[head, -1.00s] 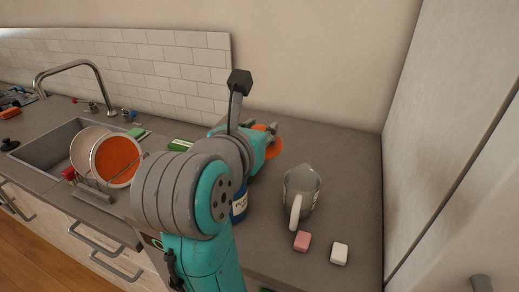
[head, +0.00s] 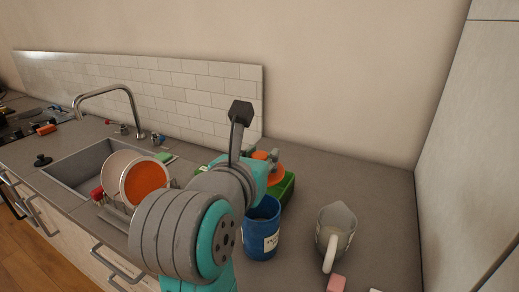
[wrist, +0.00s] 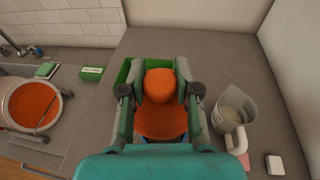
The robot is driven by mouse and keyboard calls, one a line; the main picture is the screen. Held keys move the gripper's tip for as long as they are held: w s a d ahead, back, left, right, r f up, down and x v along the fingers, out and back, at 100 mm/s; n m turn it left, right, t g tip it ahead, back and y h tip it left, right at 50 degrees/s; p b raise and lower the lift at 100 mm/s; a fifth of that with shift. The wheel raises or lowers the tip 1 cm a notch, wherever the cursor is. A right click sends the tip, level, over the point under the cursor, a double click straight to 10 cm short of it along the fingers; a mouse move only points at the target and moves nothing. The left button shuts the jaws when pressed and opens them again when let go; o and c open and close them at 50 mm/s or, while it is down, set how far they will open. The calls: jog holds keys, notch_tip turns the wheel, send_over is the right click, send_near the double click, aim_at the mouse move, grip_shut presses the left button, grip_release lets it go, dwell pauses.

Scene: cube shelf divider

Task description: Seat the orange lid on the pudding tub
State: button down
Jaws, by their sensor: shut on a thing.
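The orange lid (wrist: 160,120) is a disc with a thick round knob, and my gripper (wrist: 161,88) is shut on that knob in the wrist view. In the head view my gripper (head: 267,156) and the lid (head: 274,170) are partly hidden by my own wrist. The pudding tub (head: 261,238) is a blue cylinder with a white label, upright on the counter, its open rim showing. The lid is apart from the tub, appearing above and behind it in the head view. In the wrist view only slivers of blue show under the lid.
A green tray (head: 287,190) stands behind the tub. A grey jug (head: 335,232) stands to the right, with a pink block (head: 336,284) in front. A dish rack with an orange-faced dish (head: 145,183) and the sink (head: 80,162) lie left. Counter at the back right is clear.

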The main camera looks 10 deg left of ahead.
notch_tip(320, 180, down, 6)
dwell(0.5)
jog(key=shift+f, duration=1.15)
dwell(1.0)
jog(key=c, duration=1.2)
grip_release()
jog(key=shift+o, duration=0.2)
jog(key=o, duration=0.6)
jog(key=shift+c, duration=0.2)
jog(key=shift+s, duration=0.1)
jog(key=v, duration=0.7)
jog(key=shift+s, duration=0.4)
jog(key=shift+a+r, duration=0.1)
